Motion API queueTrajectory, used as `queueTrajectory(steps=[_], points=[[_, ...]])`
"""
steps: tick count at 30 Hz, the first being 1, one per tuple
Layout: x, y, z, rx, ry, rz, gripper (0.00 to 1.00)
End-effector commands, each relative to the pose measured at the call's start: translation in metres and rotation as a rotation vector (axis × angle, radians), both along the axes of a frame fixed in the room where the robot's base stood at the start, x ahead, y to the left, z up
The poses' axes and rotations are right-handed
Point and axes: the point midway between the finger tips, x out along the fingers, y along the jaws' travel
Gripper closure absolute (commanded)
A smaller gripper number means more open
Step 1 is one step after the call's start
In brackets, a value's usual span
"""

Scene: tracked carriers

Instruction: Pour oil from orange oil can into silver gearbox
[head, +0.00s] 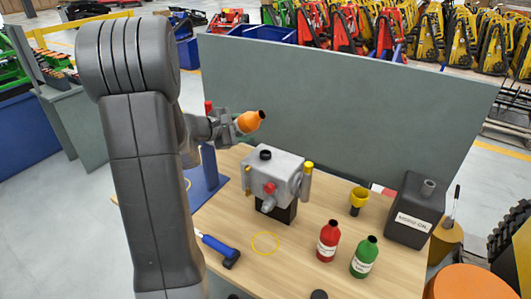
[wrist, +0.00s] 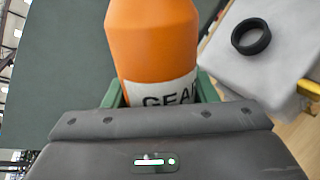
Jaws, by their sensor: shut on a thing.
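My gripper (head: 226,127) is shut on the orange oil can (head: 248,122). In the head view the can is tilted nearly onto its side, with its dark mouth toward the right. It is held above and to the left of the gearbox's top. In the wrist view the orange can (wrist: 153,45) fills the upper middle, with a white label reading "GEAR" partly hidden by my gripper (wrist: 160,100). The silver gearbox (head: 284,171) stands on the wooden table with a black filler ring on top. The ring (wrist: 251,36) also shows in the wrist view, apart from the can.
A red bottle (head: 328,242), a green bottle (head: 364,258), a yellow funnel (head: 358,198) and a black waste-oil can (head: 414,212) stand on the table (head: 222,221). A blue-handled tool (head: 217,248) and a yellow ring (head: 265,243) lie in front. A grey panel (head: 345,110) rises behind.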

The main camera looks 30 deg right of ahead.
Motion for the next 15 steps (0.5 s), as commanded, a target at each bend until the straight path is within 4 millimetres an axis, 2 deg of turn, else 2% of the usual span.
queueTrajectory(steps=[15], points=[[0.0026, 0.0012, -0.0006, 0.02, -0.04, 0.0, 0.79]])
